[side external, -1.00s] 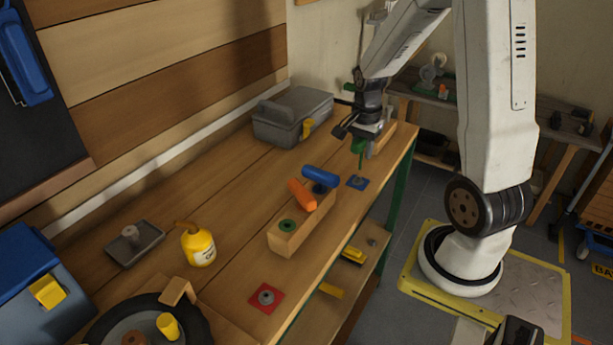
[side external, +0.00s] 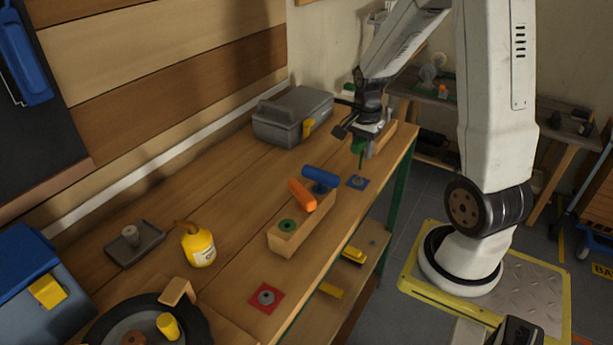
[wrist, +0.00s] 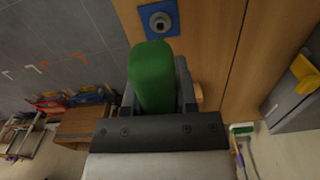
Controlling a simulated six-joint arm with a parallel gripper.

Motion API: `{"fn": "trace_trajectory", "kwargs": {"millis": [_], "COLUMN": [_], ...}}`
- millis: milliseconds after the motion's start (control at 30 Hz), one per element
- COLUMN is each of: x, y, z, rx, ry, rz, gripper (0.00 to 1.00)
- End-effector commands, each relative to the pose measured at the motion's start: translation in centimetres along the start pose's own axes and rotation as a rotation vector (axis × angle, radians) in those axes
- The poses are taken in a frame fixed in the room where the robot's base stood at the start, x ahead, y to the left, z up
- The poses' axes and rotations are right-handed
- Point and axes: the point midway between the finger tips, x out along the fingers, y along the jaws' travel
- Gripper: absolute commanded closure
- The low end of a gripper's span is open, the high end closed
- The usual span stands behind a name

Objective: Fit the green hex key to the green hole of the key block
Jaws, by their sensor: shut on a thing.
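The green hex key (side external: 358,147) is in my gripper (side external: 365,140), its shaft pointing down near the blue square pad (side external: 358,183) at the bench's right side. In the wrist view, the green handle (wrist: 152,78) sits between my gripper's fingers (wrist: 158,90), and the blue pad (wrist: 159,19) shows beyond it. The wooden key block (side external: 287,241) stands on the bench, left of and nearer than my gripper. Its green hole (side external: 287,226) is at the near end and is empty. An orange key (side external: 302,195) and a blue key (side external: 320,177) stand tilted at the block.
A grey toolbox (side external: 290,119) stands behind and left of my gripper. Bare bench lies between the toolbox and block.

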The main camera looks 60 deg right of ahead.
Motion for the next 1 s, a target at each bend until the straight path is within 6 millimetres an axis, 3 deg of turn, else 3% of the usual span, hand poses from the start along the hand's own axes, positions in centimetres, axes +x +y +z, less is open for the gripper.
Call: {"fn": "trace_trajectory", "kwargs": {"millis": [267,867,1000], "x": [-1.5,-13.2,-13.2], "y": [-0.1,-0.1,-0.8], "z": [0.0,0.0,1.8], "rx": [0.000,0.000,-0.039], "ry": [0.002,0.003,0.000], "rz": [-0.003,-0.005,0.000], "gripper": [1.00,1.00,1.00]}}
